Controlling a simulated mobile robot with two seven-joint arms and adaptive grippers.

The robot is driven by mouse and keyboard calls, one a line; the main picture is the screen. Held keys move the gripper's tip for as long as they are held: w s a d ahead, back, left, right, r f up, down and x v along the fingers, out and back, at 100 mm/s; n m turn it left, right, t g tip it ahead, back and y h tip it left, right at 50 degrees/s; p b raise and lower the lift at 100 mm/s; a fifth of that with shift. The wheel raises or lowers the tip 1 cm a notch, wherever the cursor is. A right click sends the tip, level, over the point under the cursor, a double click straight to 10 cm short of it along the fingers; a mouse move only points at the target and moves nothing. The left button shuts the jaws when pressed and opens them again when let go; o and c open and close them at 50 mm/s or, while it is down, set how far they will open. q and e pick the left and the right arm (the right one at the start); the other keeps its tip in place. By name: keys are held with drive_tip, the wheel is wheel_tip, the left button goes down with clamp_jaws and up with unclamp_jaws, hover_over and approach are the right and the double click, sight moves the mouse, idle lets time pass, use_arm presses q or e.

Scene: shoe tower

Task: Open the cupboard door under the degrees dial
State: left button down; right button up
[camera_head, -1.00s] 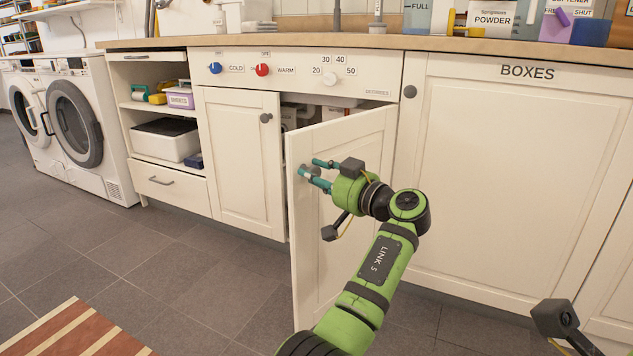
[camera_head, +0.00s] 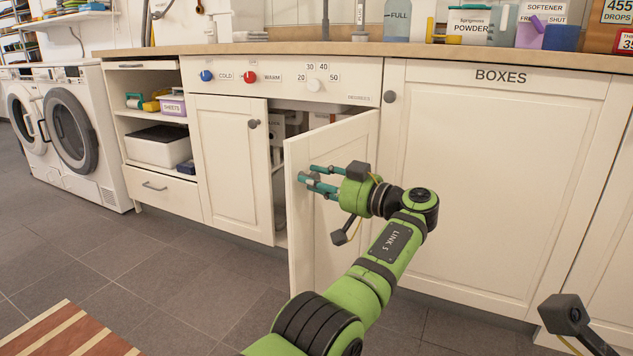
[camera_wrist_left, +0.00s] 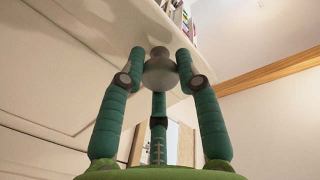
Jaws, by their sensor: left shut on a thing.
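The white cupboard door (camera_head: 335,215) under the degrees dial (camera_head: 314,85) stands partly open. It is hinged on its right and its free edge swings out towards me. My left gripper (camera_head: 311,178) is at the door's upper free edge, shut on its round grey knob. In the left wrist view the fingers (camera_wrist_left: 163,75) close around the knob (camera_wrist_left: 160,72). The knob is mostly hidden by the fingers in the head view. My right gripper's fingers do not show.
The left cupboard door (camera_head: 232,165) is shut, with its own knob (camera_head: 254,123). The BOXES door (camera_head: 490,190) is shut, right of the open door. Dark floor tiles (camera_head: 190,280) are clear in front; a striped mat (camera_head: 65,335) lies at lower left.

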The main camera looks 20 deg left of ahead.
use_arm(q)
drive_tip(key=shift+w+d+r, duration=0.1)
drive_tip(key=shift+r, duration=0.4)
drive_tip(key=c, duration=0.9)
unclamp_jaws()
drive_tip(key=shift+o, duration=0.2)
drive_tip(key=shift+f, duration=0.15)
drive_tip(key=shift+d+f, duration=0.1)
drive_tip(key=v, duration=0.7)
drive_tip(key=shift+d, duration=0.2)
